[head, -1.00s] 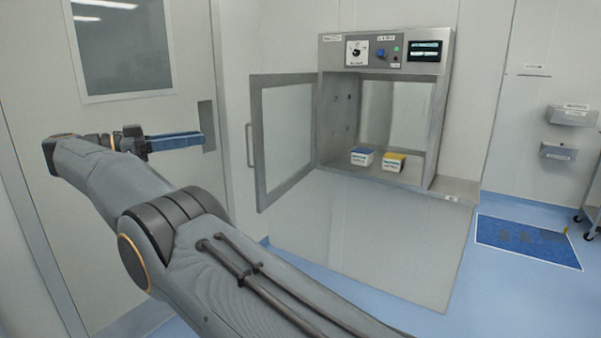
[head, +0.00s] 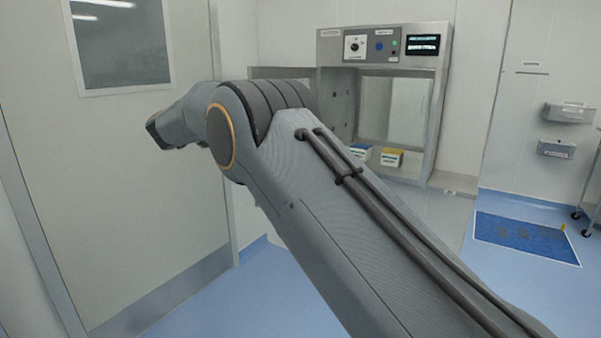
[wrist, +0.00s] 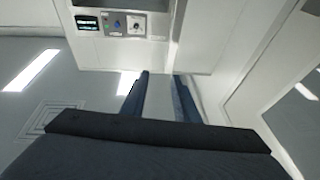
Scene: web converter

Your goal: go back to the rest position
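My arm crosses the middle of the head view, with its elbow raised in front of the wall cabinet. My gripper is hidden there behind the arm. In the wrist view my gripper (wrist: 159,77) shows two blue fingers apart, with only pale wall between them and nothing held. The wrist view looks upside down toward the cabinet's control panel (wrist: 122,24) and ceiling lights.
The steel wall cabinet (head: 433,150) holds a blue-topped box (head: 361,154) and a yellow-topped box (head: 390,158). Its open door (head: 283,73) is mostly hidden by my arm. A closed room door (head: 110,190) stands left. A blue mat (head: 525,240) lies right, on clear floor.

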